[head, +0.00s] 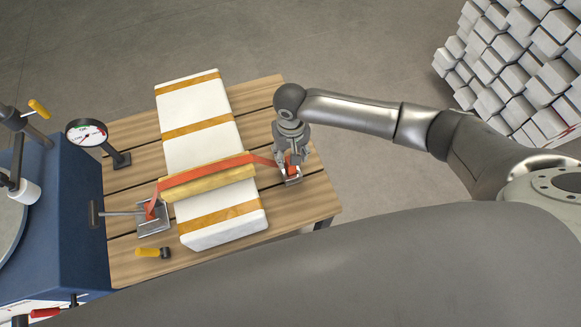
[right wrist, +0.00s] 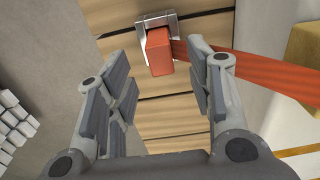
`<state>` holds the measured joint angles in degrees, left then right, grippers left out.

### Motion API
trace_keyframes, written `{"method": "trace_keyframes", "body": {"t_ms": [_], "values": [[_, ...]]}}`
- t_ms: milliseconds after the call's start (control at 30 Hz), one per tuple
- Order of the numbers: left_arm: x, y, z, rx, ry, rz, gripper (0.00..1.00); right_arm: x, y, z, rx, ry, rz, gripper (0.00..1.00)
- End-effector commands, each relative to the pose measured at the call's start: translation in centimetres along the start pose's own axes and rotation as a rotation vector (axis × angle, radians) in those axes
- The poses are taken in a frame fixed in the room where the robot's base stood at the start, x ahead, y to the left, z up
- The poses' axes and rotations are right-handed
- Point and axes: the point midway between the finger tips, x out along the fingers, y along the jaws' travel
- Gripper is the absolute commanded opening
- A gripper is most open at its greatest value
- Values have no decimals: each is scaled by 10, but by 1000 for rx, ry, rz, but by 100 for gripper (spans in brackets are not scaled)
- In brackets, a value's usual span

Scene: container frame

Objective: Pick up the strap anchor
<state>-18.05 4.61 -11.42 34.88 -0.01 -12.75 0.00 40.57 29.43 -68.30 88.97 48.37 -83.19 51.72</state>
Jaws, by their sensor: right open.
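The strap anchor is a small metal plate with an orange block (right wrist: 158,52), seen at the top middle of the right wrist view. In the head view the anchor plate (head: 293,179) lies on the right side of the wooden table, partly hidden by my gripper. An orange strap (head: 205,174) runs from it across a white box (head: 197,133) to a metal bracket (head: 152,224) on the left. My right gripper (head: 288,165) is over the anchor. In the right wrist view its open fingers (right wrist: 163,85) stand on either side of the orange block, with gaps. My left gripper is not in view.
The slatted table (head: 128,257) carries the taped box, a dial gauge (head: 87,133) and a yellow-handled tool (head: 153,253). A blue machine (head: 68,220) stands at the left. White stacked blocks (head: 515,60) are at the top right. The floor behind the table is clear.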

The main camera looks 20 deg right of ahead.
Motion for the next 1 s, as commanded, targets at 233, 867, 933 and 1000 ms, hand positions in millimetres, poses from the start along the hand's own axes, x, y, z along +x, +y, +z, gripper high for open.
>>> {"method": "trace_keyframes", "body": {"t_ms": [233,867,933,1000], "values": [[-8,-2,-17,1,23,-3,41,32,0,1,1,-3,2,48],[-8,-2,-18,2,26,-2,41,50,0,1,0,-1,1,22],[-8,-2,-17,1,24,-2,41,50,0,1,0,-1,1,14],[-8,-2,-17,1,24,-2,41,50,0,1,0,-1,1,4]]}}
